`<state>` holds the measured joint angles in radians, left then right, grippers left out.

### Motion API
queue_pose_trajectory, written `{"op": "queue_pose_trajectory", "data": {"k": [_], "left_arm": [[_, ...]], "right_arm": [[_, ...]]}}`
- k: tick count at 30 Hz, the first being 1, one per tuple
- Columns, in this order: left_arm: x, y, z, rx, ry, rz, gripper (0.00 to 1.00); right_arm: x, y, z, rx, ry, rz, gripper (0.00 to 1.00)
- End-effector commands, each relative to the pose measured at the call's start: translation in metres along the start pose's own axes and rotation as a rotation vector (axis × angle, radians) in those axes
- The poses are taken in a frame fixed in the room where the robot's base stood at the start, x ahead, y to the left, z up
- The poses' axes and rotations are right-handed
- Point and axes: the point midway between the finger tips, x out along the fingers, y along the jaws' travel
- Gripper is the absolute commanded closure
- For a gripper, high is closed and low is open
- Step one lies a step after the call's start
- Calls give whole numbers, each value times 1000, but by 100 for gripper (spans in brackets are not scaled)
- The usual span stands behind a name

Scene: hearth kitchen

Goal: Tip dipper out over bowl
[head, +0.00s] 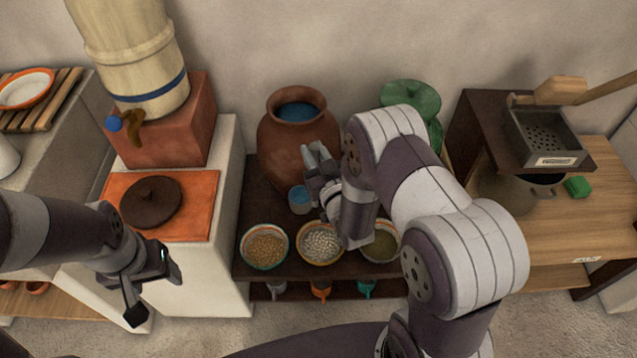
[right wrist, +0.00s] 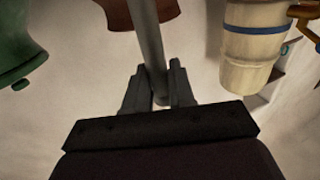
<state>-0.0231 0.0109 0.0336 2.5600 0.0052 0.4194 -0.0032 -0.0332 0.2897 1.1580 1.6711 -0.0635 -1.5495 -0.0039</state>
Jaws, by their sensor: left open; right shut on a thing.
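The dipper shows in the head view as a small grey cup with blue inside (head: 299,198), in front of the clay jar and above the shelf behind the bowls. It looks roughly upright. Its grey handle (right wrist: 149,45) runs between the fingers of my right gripper (head: 316,160), which is shut on it. Three bowls stand in a row along the shelf front: one with orange-brown contents (head: 265,262), one with whitish contents (head: 318,259), and one with greenish contents (head: 382,258), partly hidden by my right arm. My left gripper (head: 157,290) is open and empty at the lower left.
The clay jar (head: 287,158) holds blue liquid. A green jar (head: 412,97) stands behind my right arm. At left are a wooden barrel (head: 140,55) with a tap and a dark lid (head: 151,202) on an orange top. A grater box (head: 545,135) stands at right.

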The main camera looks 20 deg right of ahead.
Motion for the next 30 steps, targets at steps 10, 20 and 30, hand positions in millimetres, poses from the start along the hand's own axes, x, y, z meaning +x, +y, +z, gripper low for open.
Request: {"op": "queue_pose_trajectory", "data": {"k": [10,20,30], "left_arm": [[102,0,12,0,0,0,36],[113,0,13,0,1,0,36],[126,0,15,0,0,0,36]], "right_arm": [[15,-85,36,3,-1,-379,100],[12,-90,59,6,1,-405,100],[6,-99,71,-47,25,-406,100]]}}
